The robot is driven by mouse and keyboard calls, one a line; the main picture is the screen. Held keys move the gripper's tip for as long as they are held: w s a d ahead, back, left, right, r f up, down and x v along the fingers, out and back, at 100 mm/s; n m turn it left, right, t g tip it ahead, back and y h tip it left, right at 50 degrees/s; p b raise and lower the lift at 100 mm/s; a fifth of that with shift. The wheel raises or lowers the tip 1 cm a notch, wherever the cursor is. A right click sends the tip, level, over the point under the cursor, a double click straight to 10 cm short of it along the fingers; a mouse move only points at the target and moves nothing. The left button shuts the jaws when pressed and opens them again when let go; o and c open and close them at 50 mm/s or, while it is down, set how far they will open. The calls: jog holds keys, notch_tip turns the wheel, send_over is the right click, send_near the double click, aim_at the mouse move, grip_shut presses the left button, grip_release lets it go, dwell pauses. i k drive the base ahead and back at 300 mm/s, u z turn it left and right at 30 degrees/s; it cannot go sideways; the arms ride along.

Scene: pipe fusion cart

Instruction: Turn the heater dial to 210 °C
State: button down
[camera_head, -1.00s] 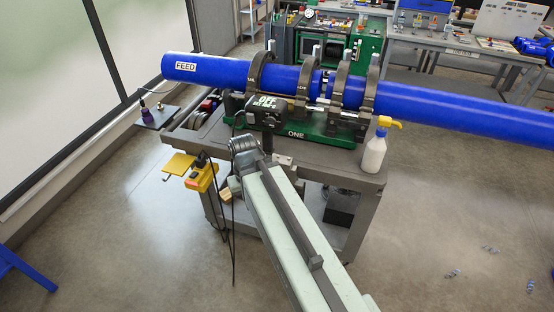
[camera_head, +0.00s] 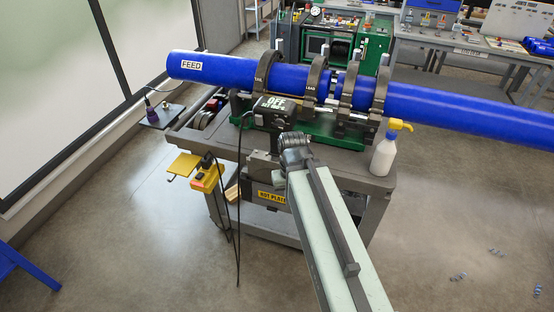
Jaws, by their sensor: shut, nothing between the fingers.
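The heater's dark control box (camera_head: 275,112) stands at the near side of the cart, below the blue pipe. Its display reads OFF with a smaller set line under it, too small to read surely. I cannot make out the dial. A yellow HOT PLATE label (camera_head: 272,197) shows lower down, under the box. My gripper (camera_head: 291,150) is at the far end of my pale arm, just right of and below the box, apart from the display in the picture. It is shut and empty. Its fingertips are hard to make out against the dark parts, and I cannot tell whether it touches the heater.
The blue FEED pipe (camera_head: 230,71) lies in dark clamps over the cart (camera_head: 190,139). A white spray bottle (camera_head: 384,156) with a yellow head stands at the cart's right corner. A yellow control pendant (camera_head: 207,179) and black cables hang at the left. Floor at right is mostly clear.

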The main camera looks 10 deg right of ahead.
aim_at(279, 123)
jog(key=u, duration=0.35)
jog(key=k, duration=1.2)
jog(key=u, duration=1.3)
jog(key=i, duration=1.15)
jog(key=z, duration=0.25)
